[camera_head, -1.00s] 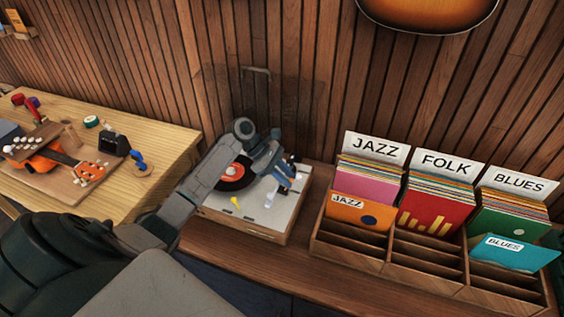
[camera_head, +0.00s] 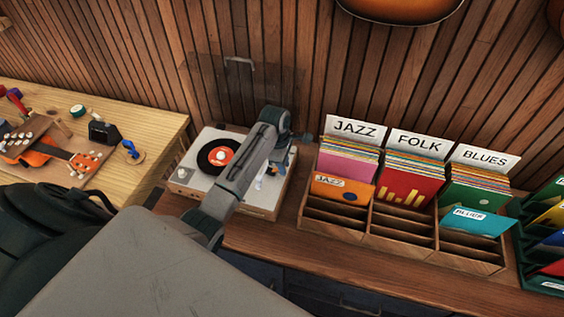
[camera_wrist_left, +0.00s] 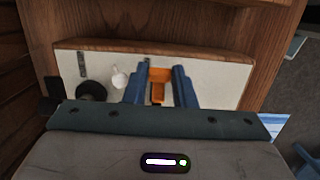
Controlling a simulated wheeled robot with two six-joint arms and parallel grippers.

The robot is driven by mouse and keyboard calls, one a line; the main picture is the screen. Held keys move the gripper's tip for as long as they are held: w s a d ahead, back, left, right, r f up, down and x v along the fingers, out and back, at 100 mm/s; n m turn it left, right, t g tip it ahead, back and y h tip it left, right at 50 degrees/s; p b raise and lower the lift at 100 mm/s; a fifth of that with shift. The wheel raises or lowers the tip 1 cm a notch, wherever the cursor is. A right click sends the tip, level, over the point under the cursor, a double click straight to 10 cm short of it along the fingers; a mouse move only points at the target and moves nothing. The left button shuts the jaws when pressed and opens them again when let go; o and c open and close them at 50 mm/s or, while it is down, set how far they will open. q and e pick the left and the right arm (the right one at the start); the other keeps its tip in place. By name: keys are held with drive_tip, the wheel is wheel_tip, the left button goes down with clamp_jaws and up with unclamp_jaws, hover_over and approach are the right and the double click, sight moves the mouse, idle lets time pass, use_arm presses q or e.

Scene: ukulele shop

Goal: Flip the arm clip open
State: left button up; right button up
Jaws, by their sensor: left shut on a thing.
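The turntable (camera_head: 184,180) has a pale deck in a wooden case, with a black record (camera_head: 203,160) with a red label. My left gripper (camera_head: 284,157) is over the deck's right side, and my forearm crosses in front of the deck. In the left wrist view, the blue fingers of my left gripper (camera_wrist_left: 160,72) are on both sides of an orange piece (camera_wrist_left: 158,90), which appears to be the arm clip, and are shut on it. Whether the clip is open is not clear. The tonearm is largely hidden. My right gripper is not in view.
A clear lid with a handle (camera_head: 239,62) stands up behind the turntable. A wooden record rack (camera_head: 400,240) with jazz, folk and blues records stands close on the right. A workbench (camera_head: 150,125) with a ukulele (camera_head: 45,155) is on the left.

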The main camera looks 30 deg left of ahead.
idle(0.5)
use_arm(q)
drive_tip(key=o, duration=1)
drive_tip(key=shift+d, duration=0.1)
drive_tip(key=r, duration=0.3)
drive_tip(key=a+r, duration=0.1)
drive_tip(key=r, duration=0.6)
drive_tip(key=shift+s+a+r, duration=0.1)
drive_tip(key=shift+a+r, duration=0.05)
drive_tip(key=shift+r, duration=0.15)
drive_tip(key=shift+f, duration=0.1)
